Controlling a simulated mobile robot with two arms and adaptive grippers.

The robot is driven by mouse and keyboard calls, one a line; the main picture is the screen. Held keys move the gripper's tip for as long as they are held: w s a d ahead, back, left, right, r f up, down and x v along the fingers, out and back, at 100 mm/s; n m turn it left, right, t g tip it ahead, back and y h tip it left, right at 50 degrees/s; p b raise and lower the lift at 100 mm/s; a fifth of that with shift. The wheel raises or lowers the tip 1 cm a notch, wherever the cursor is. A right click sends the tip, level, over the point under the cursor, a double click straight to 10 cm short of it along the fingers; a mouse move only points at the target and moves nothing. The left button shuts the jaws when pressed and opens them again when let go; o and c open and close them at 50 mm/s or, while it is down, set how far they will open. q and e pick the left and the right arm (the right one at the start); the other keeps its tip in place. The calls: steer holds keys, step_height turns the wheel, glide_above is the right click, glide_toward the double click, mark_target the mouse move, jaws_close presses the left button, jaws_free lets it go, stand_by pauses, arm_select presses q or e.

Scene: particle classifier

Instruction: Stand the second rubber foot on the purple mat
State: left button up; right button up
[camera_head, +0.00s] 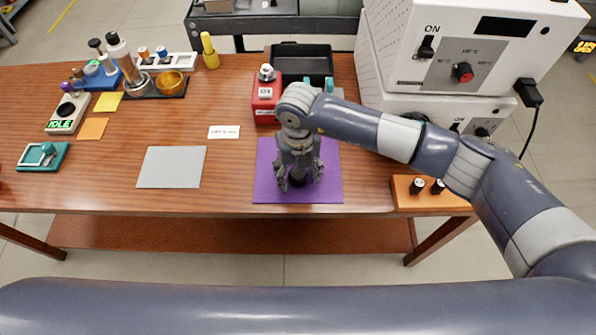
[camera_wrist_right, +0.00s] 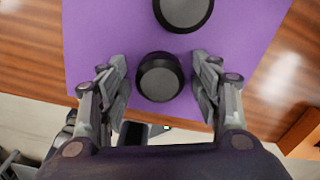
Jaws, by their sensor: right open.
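The purple mat (camera_head: 330,190) lies at the front of the wooden table. My right gripper (camera_head: 299,183) points down over it, with its fingers open. In the right wrist view, a round black rubber foot (camera_wrist_right: 160,77) sits between the open fingers of the right gripper (camera_wrist_right: 161,82), with a gap on each side. It appears to rest on the mat (camera_wrist_right: 110,30), near one edge. A second round black foot (camera_wrist_right: 183,8) is on the mat beyond the fingers, cut off by the top of the picture. My left gripper is not in view.
An orange block (camera_head: 430,203) with two dark round pieces stands right of the mat, at the table's front edge. A red device (camera_head: 265,100) and black tray (camera_head: 300,62) stand behind the mat. A grey pad (camera_head: 172,167) lies left, with bare table between.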

mark_target(298, 173)
steer(key=shift+r, duration=0.1)
steer(key=shift+r, duration=0.2)
step_height(298, 173, up, 12)
steer(key=b, duration=0.1)
steer(key=shift+b, duration=0.35)
